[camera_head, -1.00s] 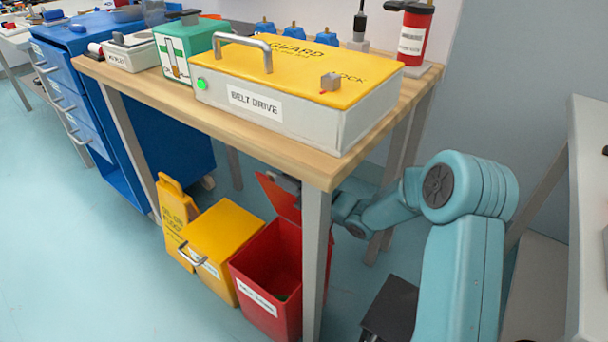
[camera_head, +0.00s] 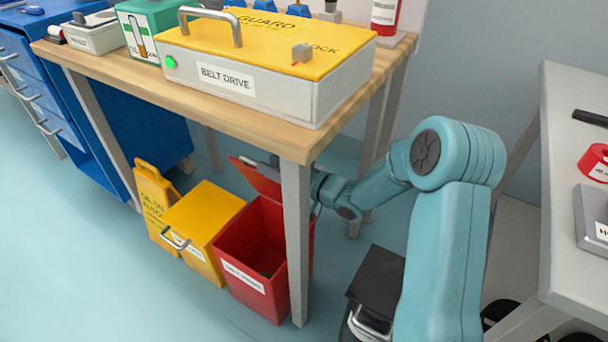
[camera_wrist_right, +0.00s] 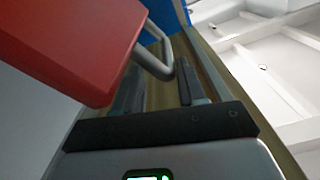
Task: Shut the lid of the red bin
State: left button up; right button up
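The red bin (camera_head: 244,287) stands on the floor under the front corner of the workbench, partly behind a grey table leg. Its red lid (camera_head: 256,181) is open, raised and tilted above the bin's mouth. My right gripper (camera_head: 268,164) reaches in from the right behind the leg, at the back of the lid, and is mostly hidden there. In the right wrist view the red lid (camera_wrist_right: 75,40) fills the upper left, close to the fingers. There my right gripper (camera_wrist_right: 157,88) has its fingers apart with nothing clearly between them. I cannot tell whether it touches the lid. My left gripper is not in view.
A yellow bin (camera_head: 203,220) and a yellow floor sign (camera_head: 153,212) stand left of the red bin. The wooden workbench (camera_head: 215,122) with the belt drive box (camera_head: 232,78) is overhead. A white table (camera_head: 565,230) is at the right. Floor in front is clear.

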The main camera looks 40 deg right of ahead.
jog(key=p+v, duration=0.2)
jog(key=v, duration=1.1)
jog(key=shift+s, duration=0.35)
jog(key=shift+w+d+p, duration=0.1)
jog(key=shift+p, duration=0.2)
